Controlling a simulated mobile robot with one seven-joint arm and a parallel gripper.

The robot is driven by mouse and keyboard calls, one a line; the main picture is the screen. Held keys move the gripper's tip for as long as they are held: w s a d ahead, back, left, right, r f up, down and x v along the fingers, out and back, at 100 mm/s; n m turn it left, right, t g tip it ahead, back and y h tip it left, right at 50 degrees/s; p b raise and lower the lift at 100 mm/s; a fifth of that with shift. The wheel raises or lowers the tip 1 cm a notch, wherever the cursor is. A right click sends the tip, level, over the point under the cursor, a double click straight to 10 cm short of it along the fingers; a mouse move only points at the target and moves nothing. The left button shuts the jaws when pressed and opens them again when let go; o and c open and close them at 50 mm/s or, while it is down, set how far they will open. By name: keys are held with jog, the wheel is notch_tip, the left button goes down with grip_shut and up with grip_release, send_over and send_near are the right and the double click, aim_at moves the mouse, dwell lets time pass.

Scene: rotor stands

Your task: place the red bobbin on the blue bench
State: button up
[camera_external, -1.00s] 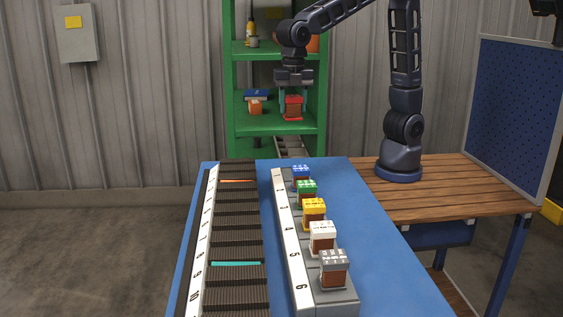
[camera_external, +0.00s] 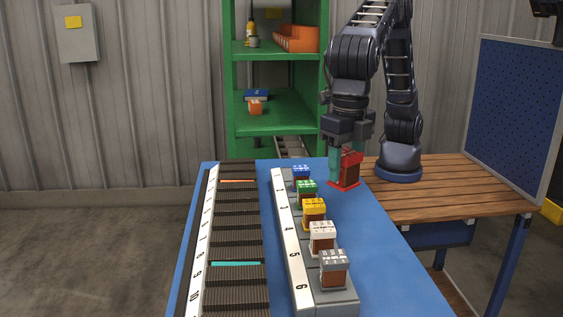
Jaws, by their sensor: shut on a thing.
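The red bobbin (camera_external: 347,170) has a red top, a dark brown middle and a red base. My gripper (camera_external: 350,158) points down and is shut on it, with its teal fingers at the bobbin's sides. The bobbin is over the far right part of the blue bench (camera_external: 380,245), right of the blue and green bobbins. Its base is at or just above the bench top; I cannot tell whether it touches.
A grey numbered rack (camera_external: 345,296) holds blue (camera_external: 301,172), green (camera_external: 307,188), yellow (camera_external: 314,209), white (camera_external: 322,236) and grey (camera_external: 334,264) bobbins. A dark slotted rack (camera_external: 237,238) lies at left. The bench's right strip is clear. A green shelf (camera_external: 232,100) stands behind.

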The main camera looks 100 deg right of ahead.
jog(key=s+a+f+n, duration=0.2)
jog(key=s+a+f, duration=0.1)
jog(key=s+a, duration=0.9)
jog(key=f, duration=0.6)
jog(key=w+a+f, duration=0.1)
jog(key=f, duration=0.6)
jog(key=a+f, duration=0.1)
jog(key=f, duration=0.6)
jog(key=shift+w+a+f, duration=0.15)
jog(key=shift+w+f, duration=0.05)
jog(key=shift+w, duration=0.1)
jog(key=shift+f, duration=0.15)
jog(key=o, duration=1.2)
jog(key=shift+c, duration=0.2)
notch_tip(320, 180, up, 12)
